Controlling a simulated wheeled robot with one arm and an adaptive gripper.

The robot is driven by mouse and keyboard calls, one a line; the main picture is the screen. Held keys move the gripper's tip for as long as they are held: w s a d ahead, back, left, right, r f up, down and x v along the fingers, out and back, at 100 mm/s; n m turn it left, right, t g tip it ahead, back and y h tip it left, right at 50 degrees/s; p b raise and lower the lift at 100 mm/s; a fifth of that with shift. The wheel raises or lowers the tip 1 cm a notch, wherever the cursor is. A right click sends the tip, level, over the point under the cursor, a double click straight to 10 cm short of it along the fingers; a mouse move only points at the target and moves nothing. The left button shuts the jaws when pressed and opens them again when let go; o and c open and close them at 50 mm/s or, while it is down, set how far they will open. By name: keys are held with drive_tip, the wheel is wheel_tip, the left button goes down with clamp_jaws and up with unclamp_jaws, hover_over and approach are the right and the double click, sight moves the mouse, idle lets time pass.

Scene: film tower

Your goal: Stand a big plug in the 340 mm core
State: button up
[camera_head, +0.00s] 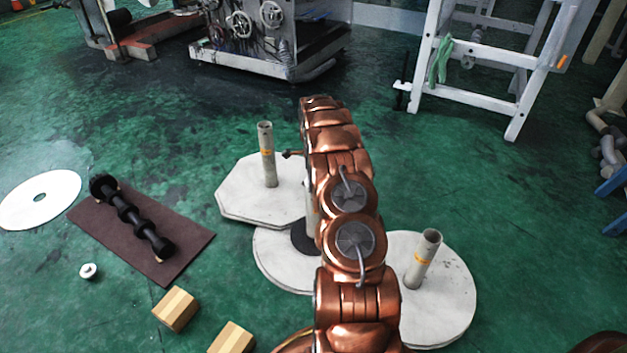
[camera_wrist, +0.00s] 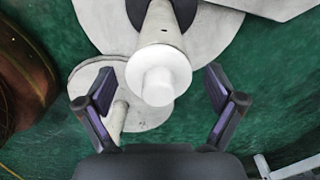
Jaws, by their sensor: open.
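In the wrist view a white plug (camera_wrist: 158,86) with a wide flange and a narrower knob sits at the end of a pale core (camera_wrist: 163,25). The flange covers the core's end. My gripper (camera_wrist: 160,82) is open, with one finger on each side of the plug and clear gaps to both. In the head view my arm hides the gripper, the plug and most of the middle core. Two other cores with yellow bands show, one at the back (camera_head: 267,160) and one at the right (camera_head: 422,262); no plug shows on either. Another small white plug (camera_head: 88,270) lies on the floor.
The cores stand on an octagonal pale base (camera_head: 236,195) and round bases, such as the right one (camera_head: 455,290). A black ringed bar (camera_head: 130,213) lies on a brown mat (camera_head: 185,250). Two boxes (camera_head: 175,309) and a white disc (camera_head: 60,190) are at left.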

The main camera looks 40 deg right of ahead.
idle(0.3)
wheel_tip(320, 180, up, 12)
idle(0.6)
idle(0.3)
drive_tip(key=s+a+r+n+p, duration=0.4)
drive_tip(key=a+r+n+p, duration=0.3)
drive_tip(key=a+r, duration=0.75)
drive_tip(key=s+a+r+n+p, duration=0.45)
drive_tip(key=a+r+p, duration=0.55)
drive_tip(key=r, duration=0.7)
drive_tip(key=s+a+r+n+g+p, duration=0.1)
drive_tip(key=s+a+r+n+p, duration=0.7)
drive_tip(key=s+a+r, duration=0.45)
drive_tip(key=s+a+r+n+p, duration=0.3)
drive_tip(key=s+n+p, duration=0.1)
drive_tip(key=s, duration=0.5)
drive_tip(key=s+a+r+n+p, duration=0.3)
drive_tip(key=s+r+n+p, duration=0.1)
drive_tip(key=s, duration=0.5)
drive_tip(key=shift+a+g+p, duration=0.4)
drive_tip(key=shift+p, duration=0.05)
